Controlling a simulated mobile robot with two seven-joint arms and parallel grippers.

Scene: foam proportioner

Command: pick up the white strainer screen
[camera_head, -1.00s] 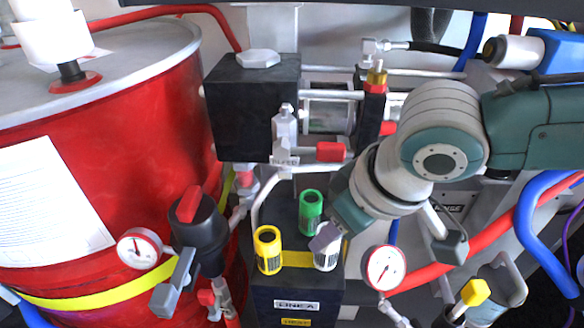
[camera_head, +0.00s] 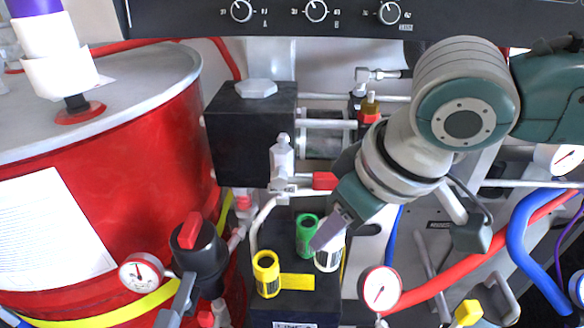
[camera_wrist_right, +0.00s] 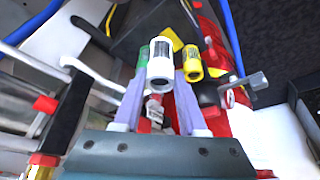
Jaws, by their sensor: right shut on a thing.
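The white strainer screen (camera_head: 328,258) is a short white cylinder with a dark mesh window. My right gripper (camera_head: 328,236) is shut on it from above, and the fingers partly hide its top in the head view. In the right wrist view the white strainer (camera_wrist_right: 160,68) stands between the two fingertips (camera_wrist_right: 160,80) of my right gripper. It appears raised a little above the black block. The green strainer (camera_head: 307,232) and the yellow strainer (camera_head: 266,275) stand on the block close by.
The black block (camera_head: 290,308) has a yellow strip on top. A pressure gauge (camera_head: 380,290) is just right of the held strainer, and another gauge (camera_head: 140,272) is further left. A red drum (camera_head: 110,150) fills the left. Pipes and a red hose (camera_head: 450,275) lie right.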

